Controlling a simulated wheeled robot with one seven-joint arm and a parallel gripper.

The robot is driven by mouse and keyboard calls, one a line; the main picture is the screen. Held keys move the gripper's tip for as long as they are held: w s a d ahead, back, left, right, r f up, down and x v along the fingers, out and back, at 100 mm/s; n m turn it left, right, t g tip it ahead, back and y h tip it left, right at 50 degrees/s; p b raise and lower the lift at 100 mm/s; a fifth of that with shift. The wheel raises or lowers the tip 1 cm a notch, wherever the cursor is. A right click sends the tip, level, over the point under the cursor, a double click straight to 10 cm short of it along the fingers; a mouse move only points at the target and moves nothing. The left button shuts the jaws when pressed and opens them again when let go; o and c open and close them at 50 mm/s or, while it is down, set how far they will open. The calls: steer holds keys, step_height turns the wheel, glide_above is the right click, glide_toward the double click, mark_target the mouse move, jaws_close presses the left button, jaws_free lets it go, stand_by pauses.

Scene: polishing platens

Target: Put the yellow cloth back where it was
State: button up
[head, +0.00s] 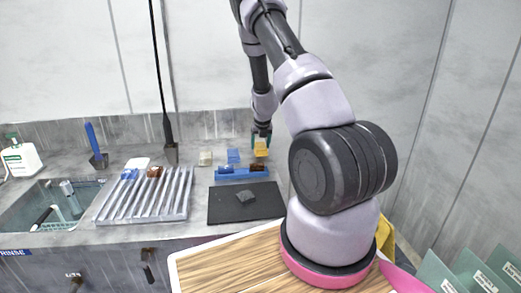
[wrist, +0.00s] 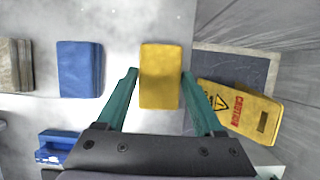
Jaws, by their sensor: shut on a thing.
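The yellow cloth (wrist: 160,75) is a folded block between the two green fingers of my gripper (wrist: 160,80) in the wrist view. In the head view the yellow cloth (head: 261,149) hangs at the end of my gripper (head: 261,136), over the back right of the counter. My gripper is shut on it. A folded blue cloth (wrist: 80,68) lies left of it, and a beige cloth (wrist: 15,65) lies further left. In the head view the beige cloth (head: 205,158) and blue cloth (head: 233,156) stand in a row along the back. The gap under the yellow cloth is hard to judge.
A blue holder (head: 242,174) stands in front of the row, with a black mat (head: 225,207) bearing a grey block before it. A ribbed metal rack (head: 145,200) and sink (head: 22,215) are left. A yellow warning sign (wrist: 240,108) shows lower right in the wrist view.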

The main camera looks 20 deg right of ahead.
steer(key=shift+f, duration=1.05)
steer(key=shift+f, duration=0.1)
steer(key=o, duration=1.3)
